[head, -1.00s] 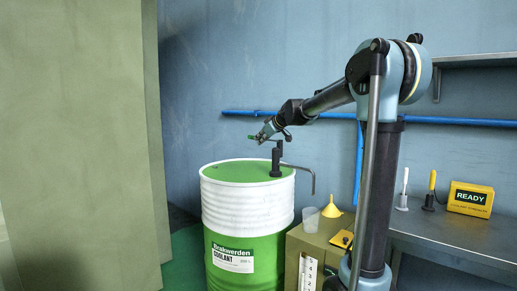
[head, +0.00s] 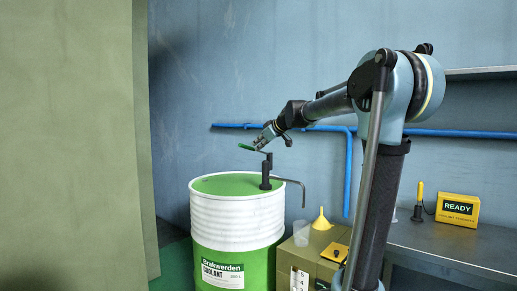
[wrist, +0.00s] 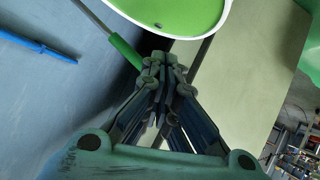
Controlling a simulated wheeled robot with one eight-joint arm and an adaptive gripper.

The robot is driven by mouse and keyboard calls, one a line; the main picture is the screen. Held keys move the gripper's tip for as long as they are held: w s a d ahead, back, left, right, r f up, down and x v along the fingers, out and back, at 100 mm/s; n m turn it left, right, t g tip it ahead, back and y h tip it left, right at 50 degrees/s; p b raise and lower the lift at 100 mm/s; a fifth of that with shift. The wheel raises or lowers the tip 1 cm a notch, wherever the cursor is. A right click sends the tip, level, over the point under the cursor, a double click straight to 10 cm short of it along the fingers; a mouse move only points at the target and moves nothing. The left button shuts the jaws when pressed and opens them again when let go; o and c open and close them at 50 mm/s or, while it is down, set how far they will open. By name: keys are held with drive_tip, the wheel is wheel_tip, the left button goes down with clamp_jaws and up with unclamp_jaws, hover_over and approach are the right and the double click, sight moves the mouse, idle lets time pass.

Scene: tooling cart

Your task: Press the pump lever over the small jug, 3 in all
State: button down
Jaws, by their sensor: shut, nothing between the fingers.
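The pump (head: 266,170) stands upright on the green top of the white and green coolant drum (head: 232,222). Its lever has a green grip (head: 246,147) that points left at the pump's top; the green grip also shows in the wrist view (wrist: 125,51). A spout bends right and down from the pump. Below it the small clear jug (head: 301,233) stands on a cabinet. My gripper (head: 259,146) is shut and empty, close by the lever near the pump's top. In the wrist view my fingertips (wrist: 163,62) are just beside the grip; whether they touch it is unclear.
A yellow funnel (head: 321,219) and a yellow device (head: 335,252) are beside the jug on the cabinet (head: 296,256). A bench (head: 430,246) at right bears a yellow READY box (head: 457,209). A blue pipe (head: 470,134) runs along the wall. A tall pale panel (head: 80,140) stands at left.

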drive_tip(key=w+d+r+m+g+y, duration=0.1)
drive_tip(key=w+d+r, duration=0.1)
drive_tip(key=r, duration=0.3)
drive_tip(key=w+d+r+m+g+y, duration=0.1)
drive_tip(key=w+d+r+m+g, duration=0.1)
drive_tip(key=r, duration=0.4)
drive_tip(key=shift+w+d+m+g+y, duration=0.3)
drive_tip(key=shift+w+d, duration=0.15)
drive_tip(key=shift+w, duration=0.6)
drive_tip(key=s+f+x, duration=0.1)
drive_tip(key=f+x, duration=0.1)
drive_tip(key=x, duration=1.1)
drive_tip(key=shift+s+d, duration=0.25)
drive_tip(key=shift+d, duration=0.2)
drive_tip(key=shift+f, duration=0.1)
